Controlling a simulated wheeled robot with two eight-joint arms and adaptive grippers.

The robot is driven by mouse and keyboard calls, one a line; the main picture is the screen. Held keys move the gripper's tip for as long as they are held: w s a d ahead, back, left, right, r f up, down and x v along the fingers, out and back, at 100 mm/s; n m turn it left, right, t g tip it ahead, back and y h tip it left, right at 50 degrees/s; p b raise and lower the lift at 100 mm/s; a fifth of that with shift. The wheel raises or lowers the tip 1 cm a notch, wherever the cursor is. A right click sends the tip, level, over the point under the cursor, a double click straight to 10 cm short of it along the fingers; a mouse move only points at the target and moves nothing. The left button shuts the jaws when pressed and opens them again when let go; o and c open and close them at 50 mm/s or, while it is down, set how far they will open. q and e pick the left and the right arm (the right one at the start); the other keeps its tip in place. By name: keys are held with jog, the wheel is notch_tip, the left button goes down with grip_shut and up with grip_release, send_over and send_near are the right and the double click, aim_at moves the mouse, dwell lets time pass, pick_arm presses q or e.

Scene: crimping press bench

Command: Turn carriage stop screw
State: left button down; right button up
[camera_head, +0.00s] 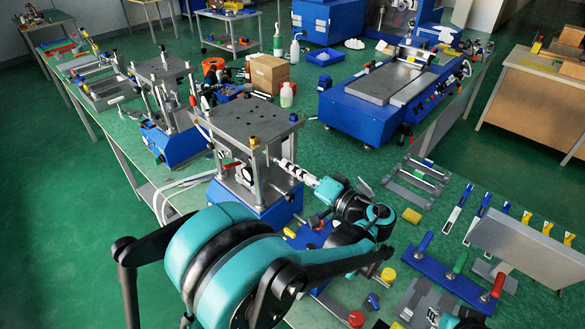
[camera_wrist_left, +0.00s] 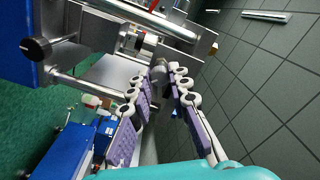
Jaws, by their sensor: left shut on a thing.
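The crimping press (camera_head: 245,150) stands on the bench with a steel top plate, upright posts and a blue base. My left gripper (camera_head: 284,164) reaches into its right side from the front right, below the top plate. In the left wrist view the fingertips of my left gripper (camera_wrist_left: 167,75) are shut on a small dark grey screw head (camera_wrist_left: 158,66) at the press, which I take to be the carriage stop screw. In the head view the fingers hide the screw. I cannot tell its turn angle.
A similar press (camera_head: 165,105) stands behind to the left. White hoses run left of the press.

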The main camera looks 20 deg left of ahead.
pick_arm(q)
jog(key=m, duration=0.8)
jog(key=shift+f+m, duration=0.1)
jog(key=shift+m, duration=0.3)
dwell(0.4)
jog(key=c, duration=1.4)
grip_release()
jog(key=v, duration=1.2)
